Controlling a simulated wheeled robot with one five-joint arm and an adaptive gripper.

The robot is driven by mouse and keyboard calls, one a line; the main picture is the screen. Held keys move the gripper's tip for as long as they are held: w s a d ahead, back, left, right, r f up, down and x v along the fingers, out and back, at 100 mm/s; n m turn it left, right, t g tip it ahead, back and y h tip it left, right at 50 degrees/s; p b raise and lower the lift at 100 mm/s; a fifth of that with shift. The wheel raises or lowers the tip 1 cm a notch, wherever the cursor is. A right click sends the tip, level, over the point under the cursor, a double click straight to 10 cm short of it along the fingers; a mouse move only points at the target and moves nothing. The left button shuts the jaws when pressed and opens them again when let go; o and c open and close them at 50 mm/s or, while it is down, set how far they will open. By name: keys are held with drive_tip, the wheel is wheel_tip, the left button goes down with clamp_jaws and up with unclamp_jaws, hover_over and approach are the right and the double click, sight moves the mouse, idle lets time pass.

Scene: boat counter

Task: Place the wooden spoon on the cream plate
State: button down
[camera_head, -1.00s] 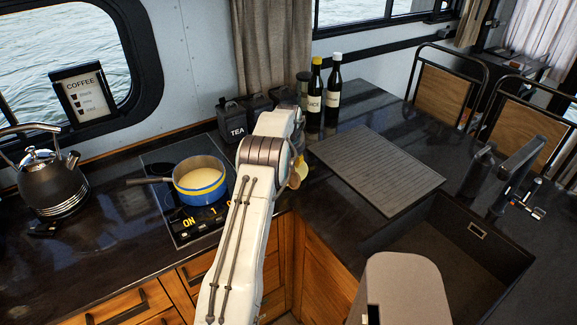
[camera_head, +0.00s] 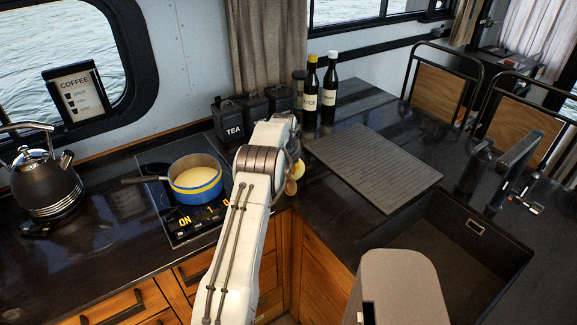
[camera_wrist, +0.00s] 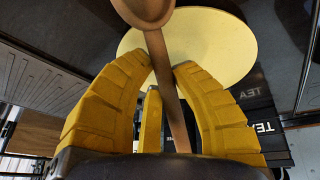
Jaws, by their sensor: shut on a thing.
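My gripper (camera_wrist: 160,72) has yellow fingers and is shut on the wooden spoon (camera_wrist: 145,8). In the wrist view the spoon's handle runs down between the fingers, and its bowl sticks out past the fingertips at the top edge. The round cream plate (camera_wrist: 215,45) shows beyond the fingertips and is partly covered by the spoon and fingers. I cannot tell the height of the spoon over it. In the head view my arm hides most of the gripper and plate. A small brown part of the spoon (camera_head: 291,187) shows right of the arm.
A pot (camera_head: 196,178) stands on the hob left of my arm, with a kettle (camera_head: 46,185) farther left. Black canisters (camera_head: 231,120) and two bottles (camera_head: 322,92) stand behind. A flat ribbed board (camera_head: 374,167) and the sink (camera_head: 440,245) lie to the right.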

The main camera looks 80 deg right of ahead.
drive_tip(key=c, duration=1.1)
unclamp_jaws()
drive_tip(key=shift+o, duration=0.2)
drive_tip(key=shift+r, duration=0.1)
drive_tip(key=shift+r+p, duration=0.6)
drive_tip(key=shift+p, duration=0.1)
drive_tip(key=b+v, duration=0.3)
drive_tip(key=v, duration=0.9)
drive_tip(key=shift+f, duration=0.1)
